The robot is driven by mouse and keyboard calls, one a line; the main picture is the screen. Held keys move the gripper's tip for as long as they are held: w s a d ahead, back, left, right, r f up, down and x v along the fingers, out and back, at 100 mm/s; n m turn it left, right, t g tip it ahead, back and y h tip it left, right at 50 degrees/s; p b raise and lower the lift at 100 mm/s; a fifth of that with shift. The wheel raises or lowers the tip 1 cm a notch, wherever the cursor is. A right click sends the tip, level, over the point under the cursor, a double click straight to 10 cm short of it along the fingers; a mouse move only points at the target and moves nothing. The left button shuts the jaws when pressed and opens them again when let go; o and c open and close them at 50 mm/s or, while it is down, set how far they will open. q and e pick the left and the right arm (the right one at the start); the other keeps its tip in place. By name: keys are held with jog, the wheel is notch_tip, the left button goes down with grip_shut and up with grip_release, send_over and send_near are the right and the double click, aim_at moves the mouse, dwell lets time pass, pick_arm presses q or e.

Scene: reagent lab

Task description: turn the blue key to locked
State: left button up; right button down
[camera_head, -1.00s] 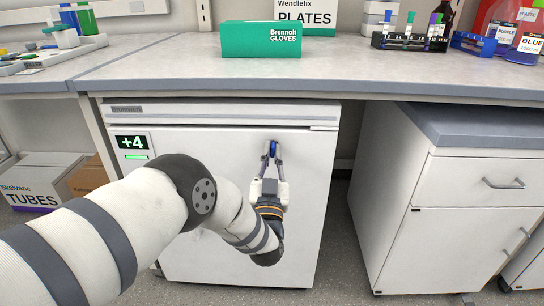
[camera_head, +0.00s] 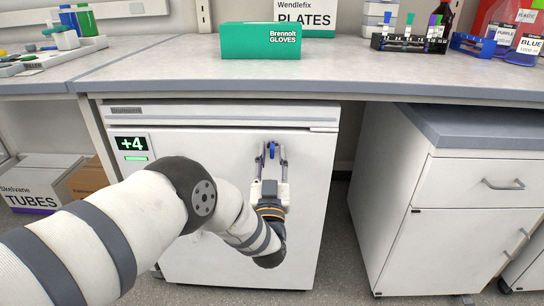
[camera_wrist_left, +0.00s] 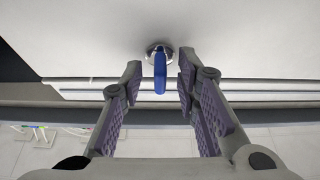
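The blue key (camera_head: 272,151) sits in a round metal lock on the white fridge door (camera_head: 225,175), near its upper right. Its grip looks upright in the head view. My left gripper (camera_head: 271,160) is in front of the door, open, with one finger on each side of the key. In the left wrist view the blue key (camera_wrist_left: 160,73) shows between the spread fingertips of the left gripper (camera_wrist_left: 159,78), with gaps on both sides. The metal lock collar (camera_wrist_left: 158,50) is partly behind the key. My right gripper is not in view.
The fridge display (camera_head: 132,143) reads +4. The bench top (camera_head: 330,65) overhangs above, with a green glove box (camera_head: 261,40) on it. A white drawer cabinet (camera_head: 455,205) stands at the right. Floor shows between fridge and cabinet.

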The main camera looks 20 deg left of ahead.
pick_arm(q)
jog(key=v, duration=1.2)
